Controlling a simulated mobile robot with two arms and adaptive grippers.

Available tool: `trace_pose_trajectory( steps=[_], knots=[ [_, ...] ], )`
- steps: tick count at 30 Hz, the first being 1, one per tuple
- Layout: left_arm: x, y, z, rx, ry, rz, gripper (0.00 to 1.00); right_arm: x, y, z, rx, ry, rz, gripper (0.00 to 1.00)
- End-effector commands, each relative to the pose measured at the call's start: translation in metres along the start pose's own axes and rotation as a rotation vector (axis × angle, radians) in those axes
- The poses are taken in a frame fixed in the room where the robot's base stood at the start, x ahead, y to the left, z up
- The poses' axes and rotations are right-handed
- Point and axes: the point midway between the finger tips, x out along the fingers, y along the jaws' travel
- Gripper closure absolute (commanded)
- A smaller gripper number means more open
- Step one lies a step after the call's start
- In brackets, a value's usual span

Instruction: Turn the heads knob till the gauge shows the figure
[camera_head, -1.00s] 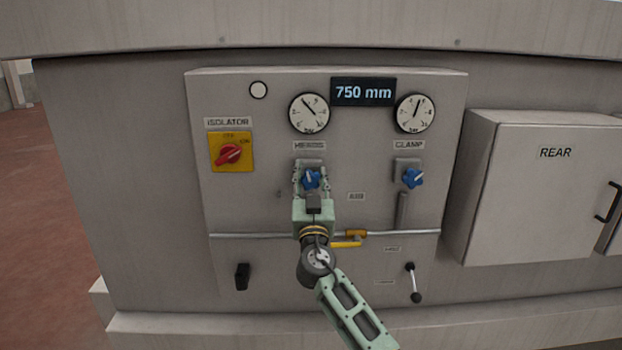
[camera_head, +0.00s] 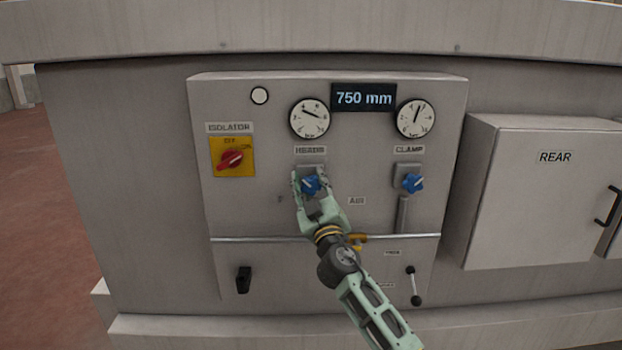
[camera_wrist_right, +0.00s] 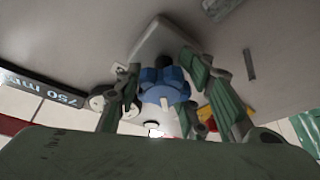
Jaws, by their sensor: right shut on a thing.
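The blue heads knob (camera_head: 310,185) is on the panel under the HEADS label. My right gripper (camera_head: 309,174) is shut on this knob, a finger on either side of it. The right wrist view shows the knob (camera_wrist_right: 162,86) between the two fingers (camera_wrist_right: 165,95). Above the label is the round heads gauge (camera_head: 310,118), marked in bar. Its thin needle lies on a slant, with one end toward the upper left; the figures are too small to read surely. My left gripper is not in view.
The blue clamp knob (camera_head: 413,184) and clamp gauge (camera_head: 416,118) are to the right. A display (camera_head: 363,97) reads 750 mm. The red isolator switch (camera_head: 231,160) is on the left. A pipe with a yellow-handled valve (camera_head: 357,240) runs below, close to my right arm.

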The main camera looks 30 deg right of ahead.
Motion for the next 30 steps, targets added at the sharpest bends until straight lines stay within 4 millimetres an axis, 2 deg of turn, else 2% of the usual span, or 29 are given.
trace_pose_trajectory(
  steps=[3, 12, 30],
  knots=[
    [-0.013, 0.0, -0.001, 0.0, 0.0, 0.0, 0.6, 0.002, 0.004, -0.003, -0.078, -0.001, -0.028, 0.9],
    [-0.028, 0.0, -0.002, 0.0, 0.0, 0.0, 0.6, 0.002, 0.004, -0.003, -0.204, -0.001, -0.078, 0.9],
    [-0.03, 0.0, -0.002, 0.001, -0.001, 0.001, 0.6, 0.002, 0.003, -0.003, -0.241, 0.001, -0.091, 0.9]
  ],
)
